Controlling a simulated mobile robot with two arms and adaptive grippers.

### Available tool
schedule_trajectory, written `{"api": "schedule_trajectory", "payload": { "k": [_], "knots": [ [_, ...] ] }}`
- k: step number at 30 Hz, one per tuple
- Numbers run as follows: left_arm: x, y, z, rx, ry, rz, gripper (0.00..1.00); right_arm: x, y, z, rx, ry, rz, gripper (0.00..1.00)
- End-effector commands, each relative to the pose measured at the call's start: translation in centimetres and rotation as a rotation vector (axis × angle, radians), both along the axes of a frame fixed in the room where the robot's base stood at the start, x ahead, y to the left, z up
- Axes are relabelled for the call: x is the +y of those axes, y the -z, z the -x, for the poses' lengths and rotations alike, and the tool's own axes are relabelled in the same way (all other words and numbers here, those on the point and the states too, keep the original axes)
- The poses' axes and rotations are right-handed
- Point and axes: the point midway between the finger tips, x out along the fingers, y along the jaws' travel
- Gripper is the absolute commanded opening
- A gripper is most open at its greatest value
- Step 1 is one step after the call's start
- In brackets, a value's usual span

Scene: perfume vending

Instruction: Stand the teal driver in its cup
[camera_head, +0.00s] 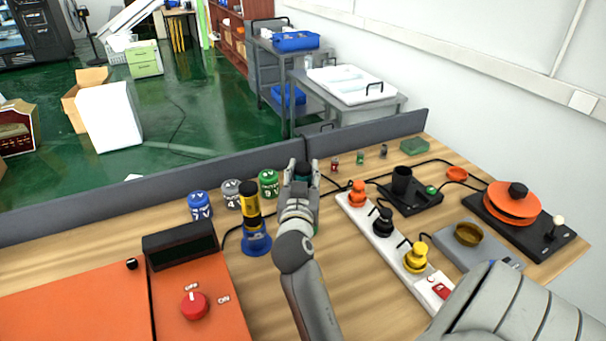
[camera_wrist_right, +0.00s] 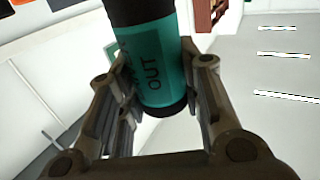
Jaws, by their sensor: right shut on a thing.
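The teal driver (camera_wrist_right: 160,70), with black ends and the word OUT on it, is between the fingers of my right gripper (camera_wrist_right: 150,105), which is shut on it. In the head view only a small teal and dark part of the driver (camera_head: 303,170) shows between the fingertips of my right gripper (camera_head: 302,168), above the far side of the table. A greenish patch shows beside my right wrist; I cannot tell whether it is the driver's cup. My left gripper is not in view.
A yellow-and-black driver (camera_head: 250,203) stands in a blue cup (camera_head: 256,243) left of my right arm. Several numbered cans, including a green one (camera_head: 268,183), stand near the grey back wall. A white strip (camera_head: 385,240) with coloured plugs lies to the right.

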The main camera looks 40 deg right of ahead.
Motion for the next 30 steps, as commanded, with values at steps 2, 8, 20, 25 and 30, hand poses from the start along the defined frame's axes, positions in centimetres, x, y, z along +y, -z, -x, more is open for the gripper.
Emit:
{"api": "schedule_trajectory", "payload": {
  "k": [2, 8, 20, 25, 30],
  "knots": [
    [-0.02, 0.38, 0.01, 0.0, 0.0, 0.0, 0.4, 0.0, 0.22, -0.01, -0.003, 0.0, 0.002, 0.05],
    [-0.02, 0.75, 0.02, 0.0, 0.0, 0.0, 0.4, -0.01, 0.58, -0.01, -0.003, 0.0, 0.002, 0.05],
    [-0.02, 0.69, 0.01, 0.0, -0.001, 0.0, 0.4, -0.01, 0.57, 0.0, -0.003, 0.0, 0.002, 0.54],
    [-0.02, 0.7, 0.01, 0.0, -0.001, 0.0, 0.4, -0.01, 0.65, 0.0, -0.001, 0.0, 0.001, 0.59],
    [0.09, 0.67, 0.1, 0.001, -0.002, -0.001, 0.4, -0.01, 0.8, 0.02, 0.003, 0.001, -0.002, 0.59]
  ]
}}
